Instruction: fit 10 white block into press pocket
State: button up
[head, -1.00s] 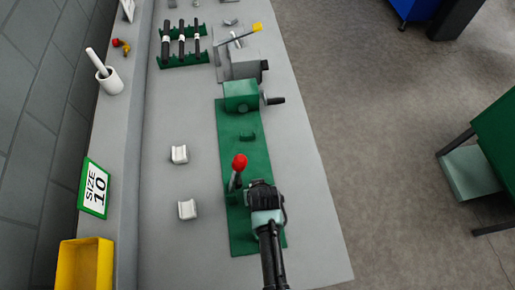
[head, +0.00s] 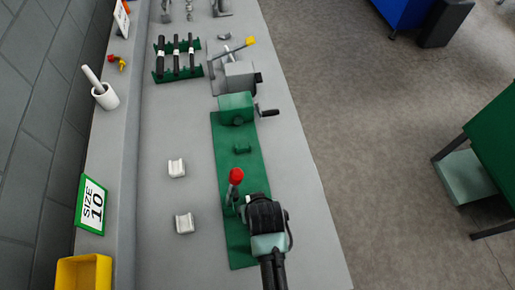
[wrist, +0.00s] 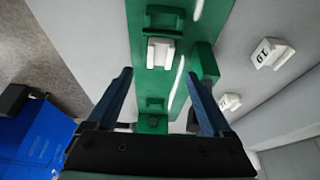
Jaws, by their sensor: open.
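The green press (head: 240,175) is a long bed on the grey bench with a red-knobbed lever (head: 236,176). My gripper (wrist: 158,75) is open over the bed near the lever; in the head view my gripper (head: 264,212) hides what lies below it. In the wrist view a white block (wrist: 160,52) is on the green bed, against a dark green holder (wrist: 165,18), beyond and between my open fingertips. I cannot tell how fully it is seated. Two other white blocks, (head: 177,168) and (head: 184,223), lie on the bench left of the press.
A SIZE 10 sign (head: 91,205) and a yellow bin (head: 84,271) stand along the left ledge. A white cup (head: 106,97) holds a white rod. A green rack (head: 177,60) of dark rods and a grey crank device (head: 240,77) stand farther back. Bench between blocks and press is clear.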

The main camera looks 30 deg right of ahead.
jog(key=shift+v, duration=1.95)
